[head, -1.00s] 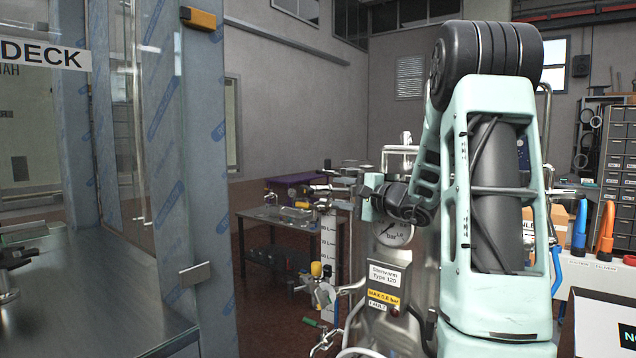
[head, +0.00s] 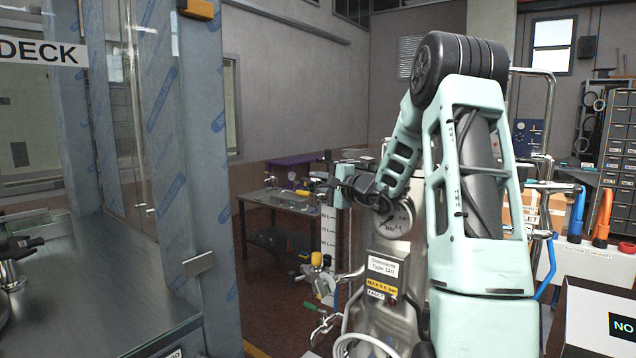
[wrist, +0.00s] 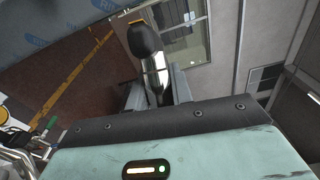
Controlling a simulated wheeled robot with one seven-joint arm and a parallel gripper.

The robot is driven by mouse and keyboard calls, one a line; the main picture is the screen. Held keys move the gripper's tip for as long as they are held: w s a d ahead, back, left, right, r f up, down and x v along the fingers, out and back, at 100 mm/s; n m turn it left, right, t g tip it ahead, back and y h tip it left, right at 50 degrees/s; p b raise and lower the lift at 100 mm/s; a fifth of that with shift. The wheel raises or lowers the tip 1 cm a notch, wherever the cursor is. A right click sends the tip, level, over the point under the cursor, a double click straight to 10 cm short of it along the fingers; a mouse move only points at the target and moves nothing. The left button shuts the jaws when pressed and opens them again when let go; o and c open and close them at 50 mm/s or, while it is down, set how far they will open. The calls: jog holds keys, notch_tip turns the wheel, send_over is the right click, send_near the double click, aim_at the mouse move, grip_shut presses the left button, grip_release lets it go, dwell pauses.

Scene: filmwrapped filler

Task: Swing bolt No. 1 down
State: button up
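In the wrist view, a bolt-like piece with a black knob (wrist: 145,38) and a bright metal shank (wrist: 156,76) stands between my grey fingers. My gripper (wrist: 156,92) appears shut on the shank, with no clear gap on either side. No number is readable on the piece. In the head view, my gripper (head: 340,184) is at the upper left of the steel vessel (head: 385,262), beside its round gauge (head: 396,220). The piece between the fingers is too small to make out there, and my arm hides much of the vessel's top and right side.
A glass-fronted cabinet with a wrapped frame (head: 197,180) stands at the left. A low table (head: 275,203) with fittings is behind. Valves with yellow and green handles (head: 318,290) stick out left of the vessel. A bench with orange and blue hoses (head: 602,220) is at the right.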

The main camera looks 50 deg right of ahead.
jog(key=shift+m+b, duration=0.3)
jog(key=shift+b, duration=0.75)
grip_shut()
jog(key=shift+r+m+t+b, duration=0.3)
jog(key=shift+r+b, duration=0.15)
jog(key=shift+b, duration=0.05)
jog(key=o, duration=0.9)
grip_release()
jog(key=shift+s, duration=0.15)
jog(key=shift+s+f+b, duration=0.15)
jog(key=shift+s+b, duration=1.7)
jog(key=shift+s, duration=2.45)
jog(key=shift+s+f+b, duration=0.15)
jog(key=shift+s+b, duration=1.7)
jog(key=shift+s, duration=2.45)
